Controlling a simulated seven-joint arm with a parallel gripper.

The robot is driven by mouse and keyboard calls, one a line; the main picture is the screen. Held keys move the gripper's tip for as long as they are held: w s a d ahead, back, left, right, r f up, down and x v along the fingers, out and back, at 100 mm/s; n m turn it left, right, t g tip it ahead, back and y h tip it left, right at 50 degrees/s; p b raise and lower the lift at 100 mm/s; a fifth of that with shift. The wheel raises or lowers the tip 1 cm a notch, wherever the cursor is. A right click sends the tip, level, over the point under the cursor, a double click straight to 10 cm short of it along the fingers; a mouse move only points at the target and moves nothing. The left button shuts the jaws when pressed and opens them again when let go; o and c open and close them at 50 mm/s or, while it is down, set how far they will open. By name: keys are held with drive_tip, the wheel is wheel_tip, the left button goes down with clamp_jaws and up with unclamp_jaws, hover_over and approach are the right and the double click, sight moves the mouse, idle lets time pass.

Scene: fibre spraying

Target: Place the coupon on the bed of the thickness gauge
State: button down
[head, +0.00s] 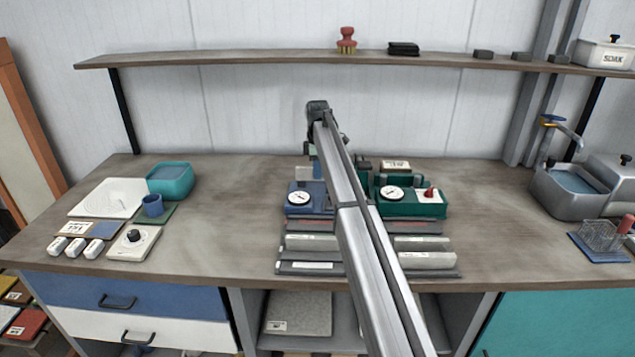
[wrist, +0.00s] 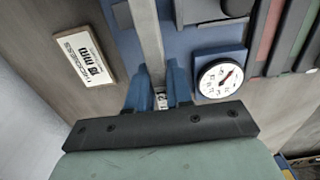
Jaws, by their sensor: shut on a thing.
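My gripper (wrist: 159,85) has blue fingers shut on the end of a narrow light grey strip, the coupon (wrist: 150,35), with a small white marked label between the fingers. The coupon runs away from the fingers over the blue body of a thickness gauge. I cannot tell whether it touches the bed. The gauge's white dial (wrist: 220,77) is right of the fingers. In the head view the blue gauge (head: 297,210) stands left of my arm, and a green gauge (head: 425,210) stands right of it. My arm hides most of the gripper there.
A printed label plate (wrist: 83,58) lies left of the gripper. Grey and pale bars (head: 425,260) lie along the bench front. The bench left of the blue gauge is clear.

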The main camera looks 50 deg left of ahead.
drive_tip(key=shift+f, duration=2.15)
drive_tip(key=shift+f, duration=0.15)
drive_tip(key=c, duration=1)
unclamp_jaws()
wheel_tip(320, 180, up, 12)
drive_tip(key=shift+r, duration=0.15)
